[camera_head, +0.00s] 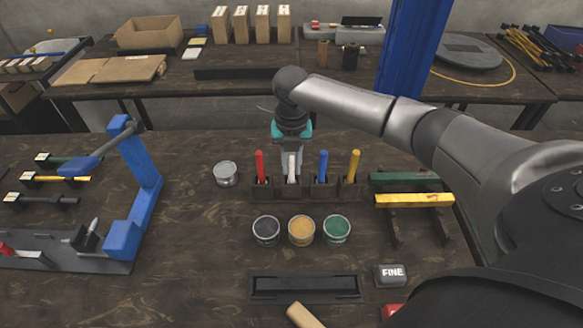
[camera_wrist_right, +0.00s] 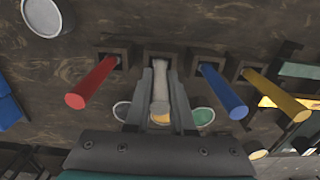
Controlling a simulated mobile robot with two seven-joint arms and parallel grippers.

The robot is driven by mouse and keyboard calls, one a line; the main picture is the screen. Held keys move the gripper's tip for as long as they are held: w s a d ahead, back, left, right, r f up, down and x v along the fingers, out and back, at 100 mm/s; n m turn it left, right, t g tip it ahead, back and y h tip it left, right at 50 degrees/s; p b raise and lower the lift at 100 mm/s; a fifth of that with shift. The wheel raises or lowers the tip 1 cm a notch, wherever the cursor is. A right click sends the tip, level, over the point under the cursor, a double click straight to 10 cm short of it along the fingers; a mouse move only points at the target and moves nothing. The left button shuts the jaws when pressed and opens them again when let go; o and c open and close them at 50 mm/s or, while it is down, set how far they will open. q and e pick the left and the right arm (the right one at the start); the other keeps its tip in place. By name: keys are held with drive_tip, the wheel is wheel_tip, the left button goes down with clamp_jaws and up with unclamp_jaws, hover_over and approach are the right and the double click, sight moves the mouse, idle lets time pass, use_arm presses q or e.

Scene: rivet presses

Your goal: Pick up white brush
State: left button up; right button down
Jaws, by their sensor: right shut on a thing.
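The white brush (camera_head: 292,168) stands upright in a dark holder (camera_head: 283,188) between a red brush (camera_head: 260,165) and a blue brush (camera_head: 322,166). A yellow brush (camera_head: 352,165) stands at the right end. My right gripper (camera_head: 292,155) comes down from above and is shut on the white brush's handle. In the right wrist view the fingers (camera_wrist_right: 159,105) clasp the white handle (camera_wrist_right: 160,88), whose lower end is still in its slot (camera_wrist_right: 163,54). My left gripper is not in view.
Three paint cans, grey (camera_head: 266,230), yellow (camera_head: 301,230) and green (camera_head: 336,229), stand in front of the holder. A lidded can (camera_head: 226,174) is at left. A black tray (camera_head: 305,288) lies nearer. A blue press (camera_head: 140,180) stands left. Coloured bars (camera_head: 414,199) lie right.

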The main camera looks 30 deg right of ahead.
use_arm(q)
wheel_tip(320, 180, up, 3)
drive_tip(key=p, duration=0.3)
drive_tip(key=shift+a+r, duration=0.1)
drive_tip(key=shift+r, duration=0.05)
use_arm(e)
wheel_tip(320, 180, up, 20)
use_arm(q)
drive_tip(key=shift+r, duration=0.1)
use_arm(e)
drive_tip(key=shift+a, duration=0.1)
idle(1.9)
